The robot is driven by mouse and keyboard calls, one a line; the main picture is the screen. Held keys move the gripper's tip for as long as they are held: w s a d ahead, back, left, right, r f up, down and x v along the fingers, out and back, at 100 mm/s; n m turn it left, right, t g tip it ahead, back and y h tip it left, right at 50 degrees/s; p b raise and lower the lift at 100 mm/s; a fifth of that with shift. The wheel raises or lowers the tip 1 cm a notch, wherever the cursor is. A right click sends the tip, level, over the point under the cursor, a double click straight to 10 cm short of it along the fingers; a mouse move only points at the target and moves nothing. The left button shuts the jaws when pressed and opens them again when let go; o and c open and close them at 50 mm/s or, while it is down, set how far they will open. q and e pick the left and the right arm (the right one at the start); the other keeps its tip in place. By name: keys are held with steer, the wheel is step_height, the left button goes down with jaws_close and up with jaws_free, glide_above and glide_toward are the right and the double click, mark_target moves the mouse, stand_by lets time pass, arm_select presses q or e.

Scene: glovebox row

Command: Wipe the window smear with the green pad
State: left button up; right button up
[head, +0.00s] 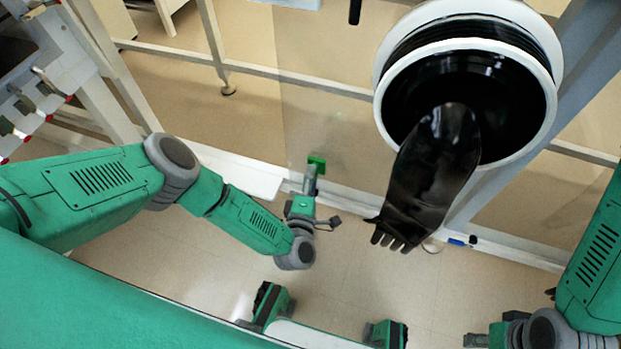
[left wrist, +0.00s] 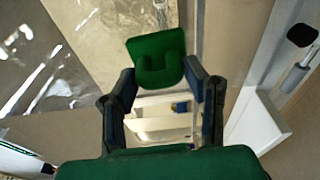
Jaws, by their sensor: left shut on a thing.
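The green pad (head: 316,161) is at the tip of my left gripper (head: 311,180), in front of the clear window (head: 335,125). In the left wrist view the pad (left wrist: 158,62) sits between the two dark fingers of my left gripper (left wrist: 165,82), which is shut on it. I cannot tell whether the pad touches the window. I cannot clearly pick out a smear; a dull tan patch (left wrist: 115,35) shows beyond the pad in the left wrist view, of uncertain nature. My right gripper (head: 482,340) is partly in view at the bottom right; its fingers are unclear.
A white-rimmed glove port (head: 388,112) with a black glove (head: 430,180) hanging from it stands out right of the pad. Pale frame bars (head: 300,78) cross the view. A rack with red-tipped parts (head: 35,90) is at the left. A small blue item (head: 456,242) lies below the glove.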

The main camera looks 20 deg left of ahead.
arm_select(q)
steer(key=shift+w+d, duration=0.2)
steer(key=shift+w, duration=0.1)
steer(key=shift+w, duration=0.15)
